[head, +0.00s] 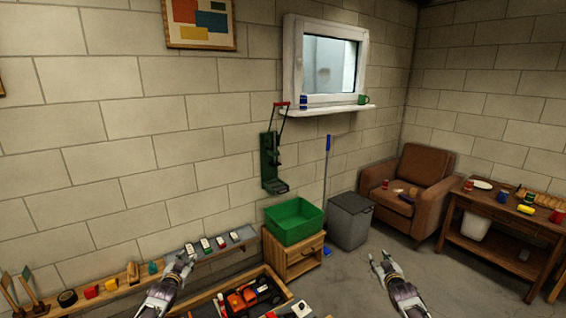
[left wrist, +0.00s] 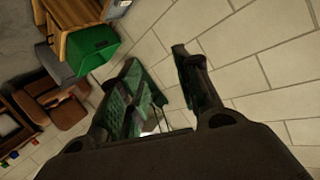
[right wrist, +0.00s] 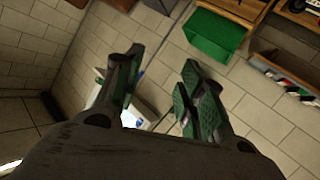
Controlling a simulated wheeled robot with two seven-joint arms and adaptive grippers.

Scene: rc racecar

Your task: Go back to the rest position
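My left gripper (head: 183,258) is in the lower left of the head view, in front of the wall shelf and near the wooden tray. In the left wrist view its fingers (left wrist: 165,85) stand apart with nothing between them. My right gripper (head: 381,257) is at the lower middle right of the head view, over bare floor. In the right wrist view its fingers (right wrist: 155,85) stand apart and empty. The toy racecar (head: 250,297) is orange and black and sits in the wooden tray (head: 283,283) at the bottom of the head view, right of my left gripper.
A green bin (head: 294,222) sits on a wooden cabinet (head: 291,258). A grey trash bin (head: 350,220), a brown armchair (head: 420,190) and a cluttered side table (head: 503,218) stand to the right. A low shelf (head: 215,252) holds several small items. The floor around my right gripper is clear.

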